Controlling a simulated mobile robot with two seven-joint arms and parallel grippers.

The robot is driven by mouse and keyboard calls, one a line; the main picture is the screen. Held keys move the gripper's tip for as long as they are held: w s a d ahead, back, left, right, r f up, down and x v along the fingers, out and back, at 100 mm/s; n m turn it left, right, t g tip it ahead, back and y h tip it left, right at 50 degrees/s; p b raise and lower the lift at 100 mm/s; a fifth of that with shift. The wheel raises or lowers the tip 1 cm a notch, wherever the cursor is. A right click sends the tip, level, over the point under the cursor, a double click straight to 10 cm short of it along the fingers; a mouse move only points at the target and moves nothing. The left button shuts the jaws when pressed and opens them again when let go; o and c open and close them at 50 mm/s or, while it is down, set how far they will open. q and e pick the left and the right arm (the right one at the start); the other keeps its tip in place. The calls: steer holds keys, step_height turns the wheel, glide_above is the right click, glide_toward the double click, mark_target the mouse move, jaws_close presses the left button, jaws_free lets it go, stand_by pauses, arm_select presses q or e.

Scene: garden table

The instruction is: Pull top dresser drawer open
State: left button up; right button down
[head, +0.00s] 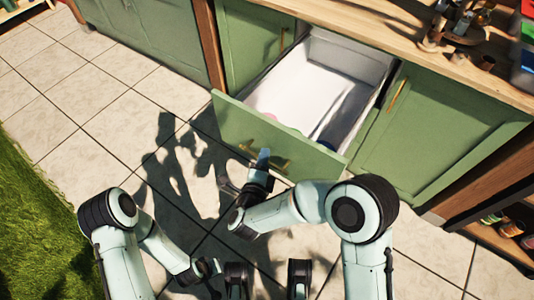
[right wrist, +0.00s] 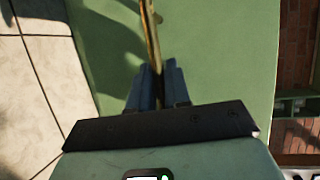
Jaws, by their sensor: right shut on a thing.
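The green top drawer (head: 232,118) stands pulled well out from the cabinet, and its white inside (head: 310,85) shows. A brass handle (head: 281,166) is on its front; it also shows upright in the right wrist view (right wrist: 151,35). My right gripper (head: 263,158) is at the handle, its blue-grey fingers (right wrist: 158,88) shut on it from both sides. The fingers hide the middle of the handle. My left arm is low at the left in the head view, away from the drawer; its gripper (head: 206,268) is too unclear to read.
Green cabinet doors (head: 410,130) flank the drawer under a wooden countertop (head: 390,40). A brown object with cups (head: 460,25) stands on top. Small coloured things (head: 270,116) lie inside the drawer near its front. Tiled floor (head: 80,100) is clear at the left; grass (head: 30,210) lies beyond.

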steer(key=shift+s+a, duration=0.15)
steer(key=shift+s, duration=0.05)
steer(key=c, duration=1.4)
jaws_free()
steer(key=shift+c, duration=0.2)
arm_select(q)
steer(key=shift+s, duration=0.1)
arm_select(e)
steer(key=shift+s, duration=0.1)
arm_select(q)
steer(key=w+r+t+p, duration=0.1)
steer(key=w+r+p, duration=0.1)
steer(key=w+r, duration=0.2)
steer(key=shift+w+d+t, duration=0.25)
steer(key=shift+d+t, duration=0.05)
arm_select(e)
steer(key=v, duration=1.3)
arm_select(q)
steer(key=shift+r, duration=0.1)
arm_select(e)
steer(key=shift+s, duration=0.1)
